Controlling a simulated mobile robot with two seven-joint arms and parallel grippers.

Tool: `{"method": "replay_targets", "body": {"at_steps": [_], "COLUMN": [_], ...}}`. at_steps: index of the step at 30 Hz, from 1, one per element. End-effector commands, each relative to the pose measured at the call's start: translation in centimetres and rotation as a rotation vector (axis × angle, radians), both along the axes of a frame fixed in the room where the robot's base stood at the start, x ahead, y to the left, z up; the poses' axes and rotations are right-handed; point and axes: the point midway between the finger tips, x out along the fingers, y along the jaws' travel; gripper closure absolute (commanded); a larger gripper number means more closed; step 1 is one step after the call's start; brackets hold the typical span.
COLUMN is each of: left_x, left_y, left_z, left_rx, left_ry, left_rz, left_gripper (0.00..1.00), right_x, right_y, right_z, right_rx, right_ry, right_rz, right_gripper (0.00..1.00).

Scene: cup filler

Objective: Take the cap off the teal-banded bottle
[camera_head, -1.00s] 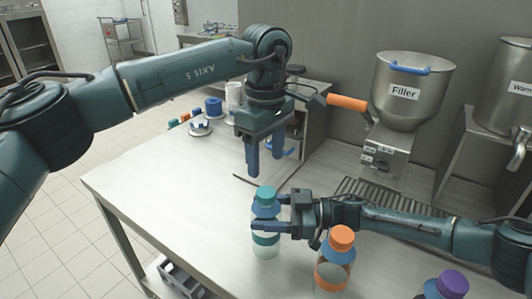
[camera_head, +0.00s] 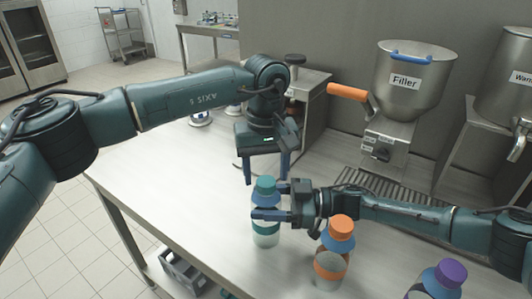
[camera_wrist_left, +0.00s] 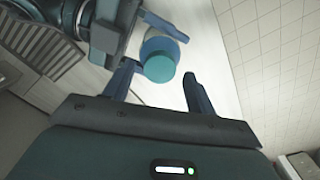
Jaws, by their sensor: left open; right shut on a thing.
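The teal-banded bottle (camera_head: 265,232) stands upright on the table, with its teal cap (camera_head: 265,185) on top. My right gripper (camera_head: 268,202) is shut on the bottle's blue upper part, below the cap. My left gripper (camera_head: 267,170) is open, pointing down above the cap. In the left wrist view the teal cap (camera_wrist_left: 160,67) shows beyond and between the spread fingers of my left gripper (camera_wrist_left: 160,85), with no visible contact.
An orange-capped bottle (camera_head: 333,255) stands right of the teal one, and a purple-capped bottle (camera_head: 441,280) at the lower right. The Filler (camera_head: 408,85) stands behind with a drip grate (camera_head: 385,186). The table's left part (camera_head: 160,180) is clear.

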Motion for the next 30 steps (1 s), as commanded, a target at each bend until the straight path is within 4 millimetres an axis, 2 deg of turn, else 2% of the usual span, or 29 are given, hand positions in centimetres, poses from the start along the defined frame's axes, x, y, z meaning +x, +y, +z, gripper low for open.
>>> {"method": "replay_targets", "body": {"at_steps": [6, 14, 30], "left_x": [0.0, 0.0, 0.0], "left_y": [0.0, 0.0, 0.0], "left_z": [-1.5, -1.6, -1.6], "left_rx": [0.0, 0.0, 0.0], "left_ry": [0.001, 0.0, -0.001], "left_rz": [0.001, 0.001, 0.002], "left_gripper": [0.44, 0.44, 0.88], "right_x": [0.0, 0.0, 0.0], "right_y": [0.0, 0.0, 0.0], "right_z": [0.0, 0.0, 0.0], "right_rx": [0.0, 0.0, 0.0], "right_ry": [0.0, 0.0, 0.0], "right_rz": [0.0, 0.0, 0.0], "right_gripper": [1.0, 1.0, 1.0]}}
